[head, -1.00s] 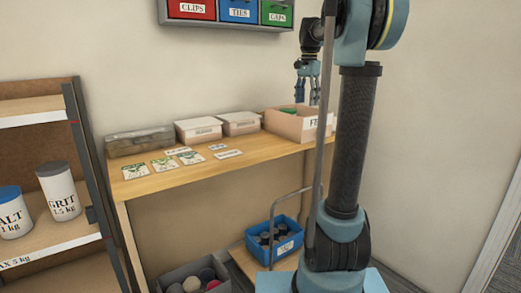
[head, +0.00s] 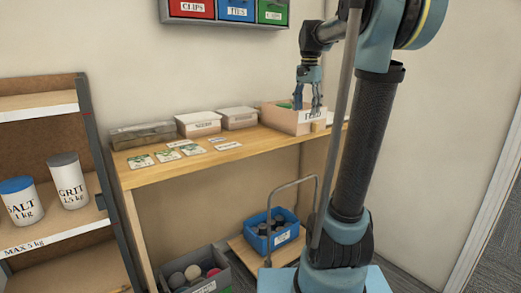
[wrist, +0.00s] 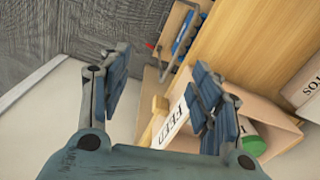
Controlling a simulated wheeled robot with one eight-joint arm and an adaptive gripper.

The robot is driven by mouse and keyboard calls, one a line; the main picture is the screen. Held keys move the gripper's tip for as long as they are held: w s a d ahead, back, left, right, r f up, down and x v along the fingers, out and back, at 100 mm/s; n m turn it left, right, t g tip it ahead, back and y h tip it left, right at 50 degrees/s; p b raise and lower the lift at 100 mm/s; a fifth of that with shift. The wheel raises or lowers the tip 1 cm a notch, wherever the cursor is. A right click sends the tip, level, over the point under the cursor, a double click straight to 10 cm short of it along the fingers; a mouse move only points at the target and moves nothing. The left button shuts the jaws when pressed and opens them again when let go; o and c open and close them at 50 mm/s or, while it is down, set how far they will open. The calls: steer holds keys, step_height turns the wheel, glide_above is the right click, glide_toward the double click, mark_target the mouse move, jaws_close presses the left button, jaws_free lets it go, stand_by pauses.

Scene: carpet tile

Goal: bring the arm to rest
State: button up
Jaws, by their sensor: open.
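My gripper is apart from the box as far as I can tell. The arm is raised and bent over beside the bench.
Lidded boxes (head: 198,123) and several seed packets (head: 167,156) lie on the bench. A shelf with two tubs (head: 68,182) stands left. Below are a blue crate (head: 257,240) on a trolley and a grey bin (head: 212,273). Labelled drawers (head: 237,10) hang on the wall above.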

steer(key=s+f+n+t, duration=0.1)
steer(key=s+f+n, duration=0.8)
steer(key=s+f, duration=2)
steer(key=shift+d+f+t, duration=0.25)
steer(key=shift+d+t, duration=0.15)
steer(key=shift+w+f, duration=0.2)
steer(key=shift+w, duration=0.2)
